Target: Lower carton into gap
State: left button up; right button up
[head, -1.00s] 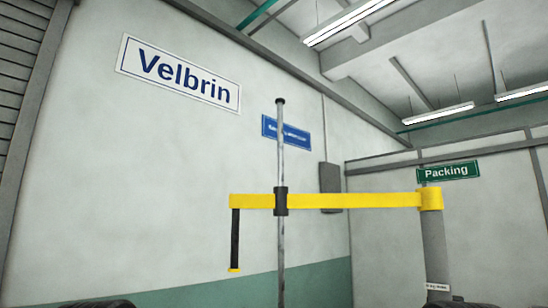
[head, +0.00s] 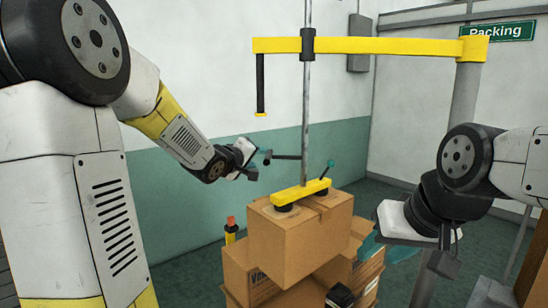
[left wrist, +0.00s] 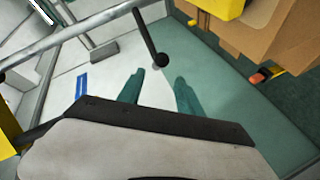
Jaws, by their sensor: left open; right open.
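A brown carton (head: 285,245) hangs level under the yellow bar (head: 300,194) of a lifter, whose dark suction pads sit on its top. Other cartons (head: 245,275) stand below and around it; the gap and the carton's underside are hidden. A lever with a teal knob (head: 330,163) rises from the bar. A dark handle rod (head: 285,157) sticks out left from the lifter's tube. My left gripper (head: 265,157) is open by the rod's end; in the left wrist view its teal fingers (left wrist: 158,95) are apart and empty, near the rod's ball end (left wrist: 161,59). My right gripper (head: 374,246) is open right of the cartons.
A yellow overhead arm (head: 390,45) carries the lifter's tube (head: 307,110) and joins a grey post (head: 463,95) at right. A small red-topped yellow piece (head: 231,230) stands left of the carton. A black object (head: 340,296) lies at front. Floor shows at right.

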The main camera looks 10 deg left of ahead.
aim_at(268, 157)
pick_arm(q)
jog(key=x, duration=0.8)
jog(key=shift+w+d, duration=0.15)
jog(key=shift+d, duration=0.15)
jog(key=shift+c, duration=0.4)
grip_shut()
jog(key=shift+f, duration=0.2)
dwell(0.6)
